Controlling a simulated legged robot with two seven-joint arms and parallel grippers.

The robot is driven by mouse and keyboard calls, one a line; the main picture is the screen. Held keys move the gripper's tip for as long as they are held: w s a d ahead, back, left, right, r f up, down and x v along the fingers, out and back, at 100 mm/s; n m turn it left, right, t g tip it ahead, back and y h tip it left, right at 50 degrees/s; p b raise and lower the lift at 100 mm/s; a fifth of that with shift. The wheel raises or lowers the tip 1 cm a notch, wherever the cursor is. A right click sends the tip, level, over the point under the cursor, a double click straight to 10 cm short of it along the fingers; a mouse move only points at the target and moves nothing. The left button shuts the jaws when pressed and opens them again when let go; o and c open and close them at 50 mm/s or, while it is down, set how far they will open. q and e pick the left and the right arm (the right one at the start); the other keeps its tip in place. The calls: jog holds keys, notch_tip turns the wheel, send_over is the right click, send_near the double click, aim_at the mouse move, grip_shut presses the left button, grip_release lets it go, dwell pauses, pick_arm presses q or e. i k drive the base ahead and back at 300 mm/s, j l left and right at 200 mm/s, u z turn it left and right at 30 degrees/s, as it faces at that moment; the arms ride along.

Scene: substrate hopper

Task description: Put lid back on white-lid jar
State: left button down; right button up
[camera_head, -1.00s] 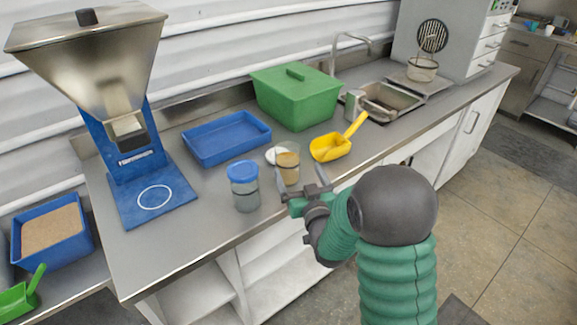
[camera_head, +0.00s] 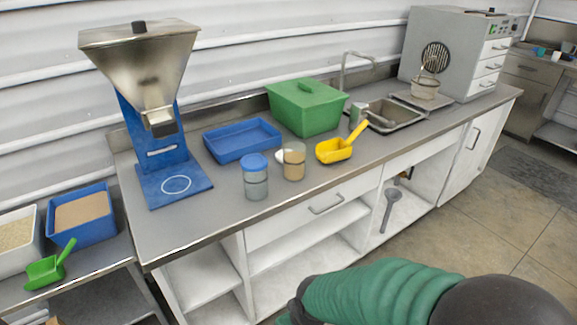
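The jar with tan contents (camera_head: 294,168) stands upright and uncovered on the steel counter, near its front edge. A white lid (camera_head: 280,156) lies flat on the counter just behind and left of this jar, partly hidden by it. A jar with a blue lid (camera_head: 256,178) and grey contents stands to the left. My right arm comes in at the bottom right, low in front of the counter; its gripper is below the picture's edge. My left gripper is not in view.
A blue tray (camera_head: 241,140), a green lidded bin (camera_head: 306,108) and a yellow scoop (camera_head: 334,151) surround the jars. A hopper on a blue stand (camera_head: 174,188) is at the left. The sink (camera_head: 394,112) is at the right. The counter's front left (camera_head: 195,222) is clear.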

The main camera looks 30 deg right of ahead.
aim_at(294, 151)
jog(key=i+l+u, duration=0.1)
jog(key=l, duration=0.35)
jog(key=i+l+u, duration=0.15)
jog(key=l, duration=0.3)
jog(key=i+l+u, duration=0.1)
jog(key=l, duration=0.4)
jog(key=i+l+u, duration=0.1)
jog(key=l, duration=0.4)
